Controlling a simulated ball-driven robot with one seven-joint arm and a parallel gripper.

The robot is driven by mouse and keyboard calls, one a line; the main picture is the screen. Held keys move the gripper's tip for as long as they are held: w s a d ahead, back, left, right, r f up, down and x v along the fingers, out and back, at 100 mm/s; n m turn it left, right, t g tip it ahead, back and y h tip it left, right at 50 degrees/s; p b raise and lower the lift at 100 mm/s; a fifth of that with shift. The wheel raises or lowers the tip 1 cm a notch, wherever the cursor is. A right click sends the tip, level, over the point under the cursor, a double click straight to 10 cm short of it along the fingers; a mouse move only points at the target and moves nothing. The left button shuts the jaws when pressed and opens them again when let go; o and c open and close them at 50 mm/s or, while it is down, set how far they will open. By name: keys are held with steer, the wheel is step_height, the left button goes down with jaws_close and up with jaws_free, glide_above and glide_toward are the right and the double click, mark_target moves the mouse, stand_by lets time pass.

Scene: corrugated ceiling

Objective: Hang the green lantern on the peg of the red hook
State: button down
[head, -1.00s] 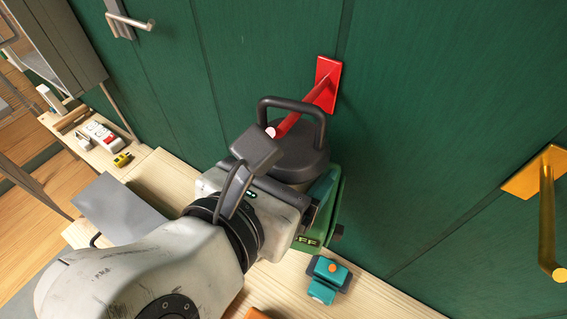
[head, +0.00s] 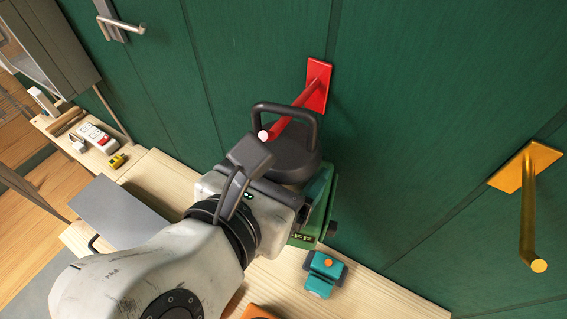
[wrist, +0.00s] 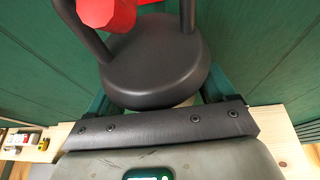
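The green lantern (head: 317,207) has a green body, a dark round cap (head: 290,165) and a dark loop handle (head: 285,108). It is upright, off the shelf. The red hook (head: 318,85) is on the green wall. Its red peg (head: 292,112) slants out and appears to pass through the handle's loop, with its pale tip on my side. In the wrist view the peg's end (wrist: 108,12) shows large above the cap (wrist: 155,62), overlapping the handle's left post. My gripper (head: 293,208) is shut on the lantern's body; its fingertips are hidden.
A yellow hook (head: 522,170) is on the wall at right and a grey hook (head: 122,25) at upper left. A teal toy-like object (head: 324,272) lies on the wooden shelf (head: 378,290) below the lantern. Several small items lie on the shelf's far-left part.

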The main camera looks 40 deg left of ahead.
jaws_free()
steer(key=v, duration=1.1)
steer(key=shift+s+f, duration=0.1)
steer(key=shift+f, duration=0.05)
